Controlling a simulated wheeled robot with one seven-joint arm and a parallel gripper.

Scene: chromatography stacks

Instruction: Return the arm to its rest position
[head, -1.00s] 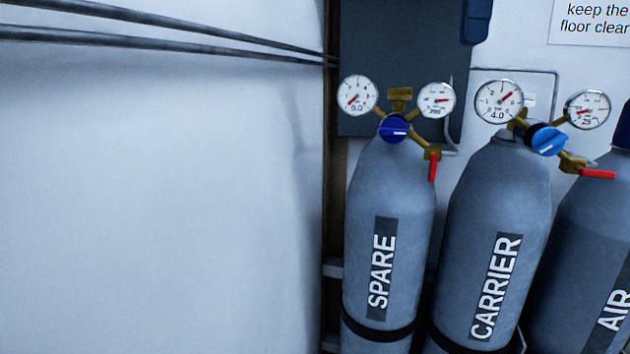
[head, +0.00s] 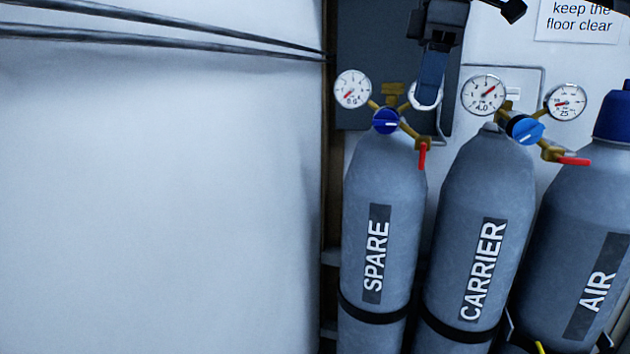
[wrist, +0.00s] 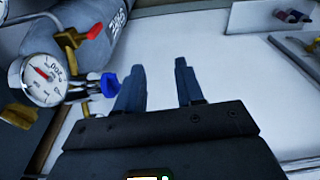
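My gripper (wrist: 159,68) shows in the wrist view with its two dark blue fingers apart and nothing between them. It also shows in the head view (head: 430,92), hanging from the top edge in front of the right gauge of the SPARE cylinder (head: 385,180), whose dial it mostly covers. In the head view only one finger can be made out. In the wrist view, a gauge (wrist: 43,80) and a blue knob (wrist: 108,85) lie to the left of the fingers. I cannot tell from the pictures whether the fingers touch anything.
The CARRIER cylinder (head: 487,200) and the AIR cylinder (head: 580,220) stand to the right. The SPARE red lever (head: 422,157) points down; the CARRIER red lever (head: 574,161) points right. Two dark pipes (head: 160,35) run along the pale wall (head: 150,200) at left.

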